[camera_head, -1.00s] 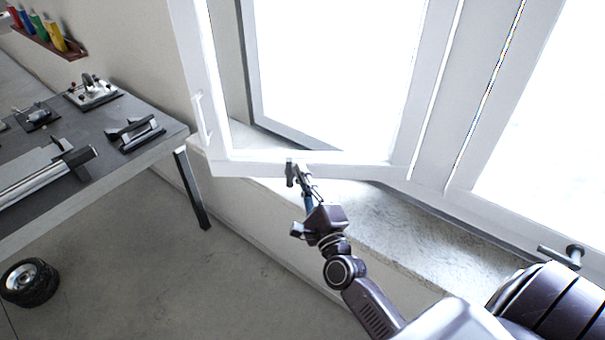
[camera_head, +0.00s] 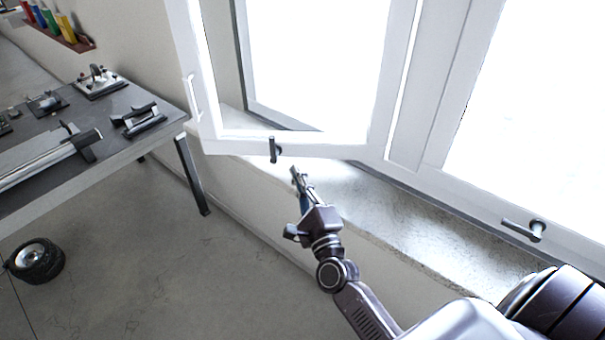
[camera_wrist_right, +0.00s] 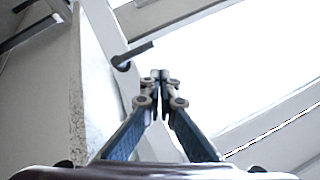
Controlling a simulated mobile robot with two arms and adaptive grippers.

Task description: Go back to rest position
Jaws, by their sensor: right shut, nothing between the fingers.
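My right gripper (camera_head: 295,172) is shut and empty, a little below and right of the dark handle (camera_head: 274,149) on the bottom rail of the open window sash (camera_head: 240,147). A gap shows between the fingertips and the handle in the head view. In the right wrist view the right gripper (camera_wrist_right: 160,76) has its fingertips together, with the handle (camera_wrist_right: 132,54) beyond them to the upper left. My left gripper is not in view.
The stone window sill (camera_head: 400,220) runs under the window beside my right arm. A second window handle (camera_head: 525,230) is at the right. A workbench (camera_head: 100,158) with tools stands at the left, and a wheel (camera_head: 36,261) lies on the floor. The floor between is clear.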

